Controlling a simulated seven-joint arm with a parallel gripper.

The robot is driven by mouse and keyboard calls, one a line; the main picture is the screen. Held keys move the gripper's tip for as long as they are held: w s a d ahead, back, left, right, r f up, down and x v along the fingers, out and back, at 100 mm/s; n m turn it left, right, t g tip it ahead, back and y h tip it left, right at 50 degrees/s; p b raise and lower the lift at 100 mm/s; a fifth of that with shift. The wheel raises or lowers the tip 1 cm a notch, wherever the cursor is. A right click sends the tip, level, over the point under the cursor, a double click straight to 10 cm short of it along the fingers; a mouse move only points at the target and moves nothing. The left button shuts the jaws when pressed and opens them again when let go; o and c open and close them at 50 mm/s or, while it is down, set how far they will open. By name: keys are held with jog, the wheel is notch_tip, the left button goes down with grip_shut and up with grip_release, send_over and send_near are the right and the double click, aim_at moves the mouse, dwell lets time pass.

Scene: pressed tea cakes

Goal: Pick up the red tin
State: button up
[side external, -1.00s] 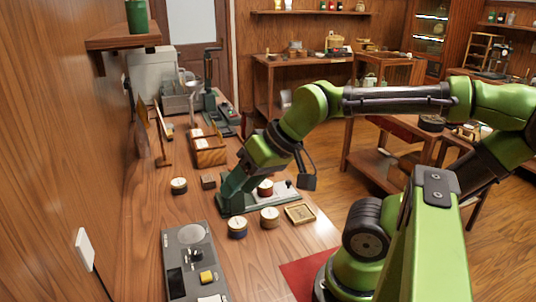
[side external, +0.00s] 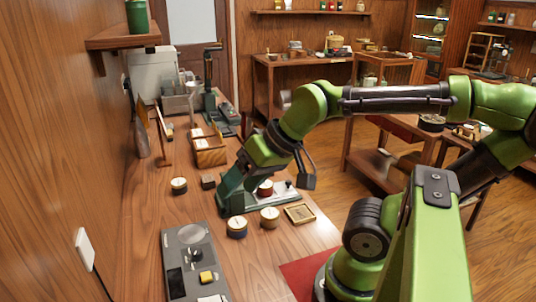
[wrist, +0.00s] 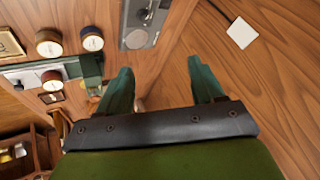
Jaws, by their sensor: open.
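The red tin (side external: 265,188) is a short round tin with a pale top. It stands on the light plate of a green press (side external: 285,194) on the counter. In the wrist view the red tin (wrist: 52,79) is at the left, outside the space between my fingers. My gripper (wrist: 163,78) is open and empty, with its two green fingers apart. In the side view it is low over the counter, left of the red tin, where it blends with the green press body, so the exact gap is unclear.
A blue tin (side external: 237,228) and a tan tin (side external: 270,217) stand in front of the press, beside a square framed tray (side external: 300,214). Another dark tin (side external: 179,185) stands left. A grey scale (side external: 190,262) is nearest. The wall bounds the counter on the left.

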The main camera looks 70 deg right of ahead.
jog(key=o, duration=0.3)
jog(key=shift+d, duration=0.1)
jog(key=n+g+h, duration=0.2)
jog(key=g, duration=0.5)
send_over(265, 183)
jog(key=f, duration=1.6)
jog(key=shift+s+f, duration=0.3)
jog(key=shift+s, duration=0.05)
jog(key=shift+w+f, duration=0.2)
jog(key=shift+f, duration=1.25)
jog(key=shift+w+f, duration=0.15)
jog(key=shift+f, duration=1.25)
